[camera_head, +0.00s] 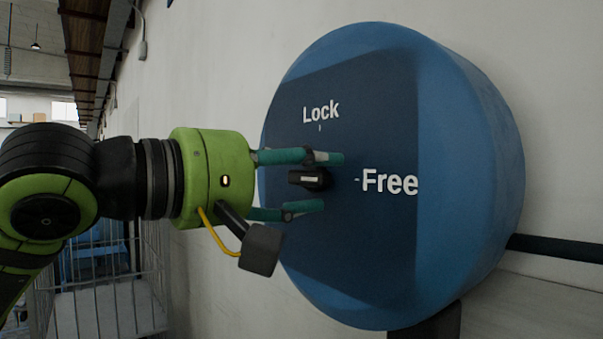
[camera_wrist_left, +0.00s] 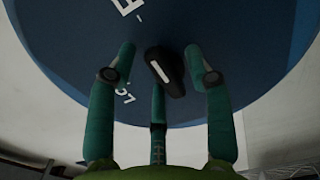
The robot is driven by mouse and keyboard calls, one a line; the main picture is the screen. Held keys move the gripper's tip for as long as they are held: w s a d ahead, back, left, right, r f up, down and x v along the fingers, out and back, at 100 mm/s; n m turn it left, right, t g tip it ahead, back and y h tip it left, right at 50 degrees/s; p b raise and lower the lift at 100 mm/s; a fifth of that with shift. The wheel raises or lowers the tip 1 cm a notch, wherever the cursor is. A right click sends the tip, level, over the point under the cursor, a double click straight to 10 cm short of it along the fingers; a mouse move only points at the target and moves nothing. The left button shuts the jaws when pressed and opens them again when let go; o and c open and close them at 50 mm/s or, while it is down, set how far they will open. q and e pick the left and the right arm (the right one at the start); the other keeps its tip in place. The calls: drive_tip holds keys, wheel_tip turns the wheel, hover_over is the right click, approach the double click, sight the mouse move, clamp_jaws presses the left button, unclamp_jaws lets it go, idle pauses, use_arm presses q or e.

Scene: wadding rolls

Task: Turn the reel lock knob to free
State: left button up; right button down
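The reel lock knob (camera_head: 312,179) is small and black with a white bar, on the dark front panel of a blue round reel (camera_head: 470,150). The bar lies about level in the head view, roughly in line with the "Free" mark (camera_head: 390,182). The "Lock" mark (camera_head: 321,112) is above the knob. My left gripper (camera_head: 331,182) is open, its teal fingers above and below the knob. In the left wrist view the knob (camera_wrist_left: 172,75) sits between the spread fingers of the left gripper (camera_wrist_left: 164,62). I cannot tell whether any finger touches it. My right gripper is out of view.
A pale wall (camera_head: 215,75) stands behind the reel. A dark bar (camera_head: 560,247) runs off to the right from the reel. A wire cage (camera_head: 105,290) stands at the lower left, behind my arm. The space in front of the panel's right side looks clear.

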use_arm(q)
drive_tip(key=shift+a, duration=0.2)
drive_tip(key=v, duration=1.1)
drive_tip(key=shift+s+a, duration=0.25)
drive_tip(key=shift+s, duration=0.05)
